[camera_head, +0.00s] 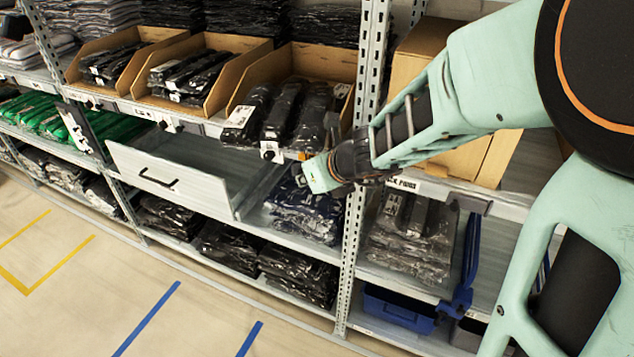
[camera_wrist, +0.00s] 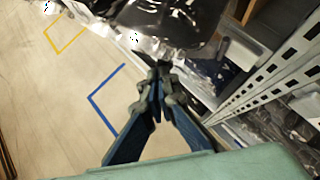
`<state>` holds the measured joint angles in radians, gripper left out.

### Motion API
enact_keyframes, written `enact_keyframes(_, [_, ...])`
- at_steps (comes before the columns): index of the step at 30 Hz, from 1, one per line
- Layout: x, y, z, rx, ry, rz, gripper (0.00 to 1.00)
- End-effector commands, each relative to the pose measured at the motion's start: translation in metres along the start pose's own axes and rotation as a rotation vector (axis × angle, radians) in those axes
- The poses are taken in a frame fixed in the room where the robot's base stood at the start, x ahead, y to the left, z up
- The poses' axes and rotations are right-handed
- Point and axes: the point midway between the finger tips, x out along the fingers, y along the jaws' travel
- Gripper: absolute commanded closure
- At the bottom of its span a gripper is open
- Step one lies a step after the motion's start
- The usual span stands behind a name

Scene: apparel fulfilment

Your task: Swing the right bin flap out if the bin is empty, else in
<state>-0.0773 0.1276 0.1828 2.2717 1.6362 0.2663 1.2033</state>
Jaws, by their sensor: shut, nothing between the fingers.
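The right bin (camera_head: 239,93) is an open cardboard bin on the middle shelf. It holds several black garments in clear bags (camera_head: 282,115), so it is not empty. A small white and black tab (camera_head: 269,151) sits on the shelf edge below it; I cannot tell for sure if this is its flap or which way it is swung. My gripper (camera_wrist: 158,70) is shut and empty, its dark blue fingers together. In the wrist view its tips are just below a black bagged garment (camera_wrist: 180,22), contact unclear. In the head view it is at the bin's right front, partly hidden.
A perforated metal post (camera_head: 362,140) stands close beside my gripper. A pulled-out white drawer (camera_head: 168,180) juts out below the bins. Two more cardboard bins with black garments (camera_head: 190,75) stand left. Open floor (camera_head: 90,300) lies in front.

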Motion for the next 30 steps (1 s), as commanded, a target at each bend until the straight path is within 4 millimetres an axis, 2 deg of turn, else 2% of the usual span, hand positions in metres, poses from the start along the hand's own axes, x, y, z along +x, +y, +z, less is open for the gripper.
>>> enact_keyframes(15, [0.031, 0.007, 0.030, 0.030, -0.001, -0.029, 1.00])
enact_keyframes(25, [0.030, 0.005, 0.029, 0.030, -0.001, -0.030, 1.00])
enact_keyframes(30, [0.029, -0.002, 0.027, 0.031, 0.000, -0.032, 1.00])
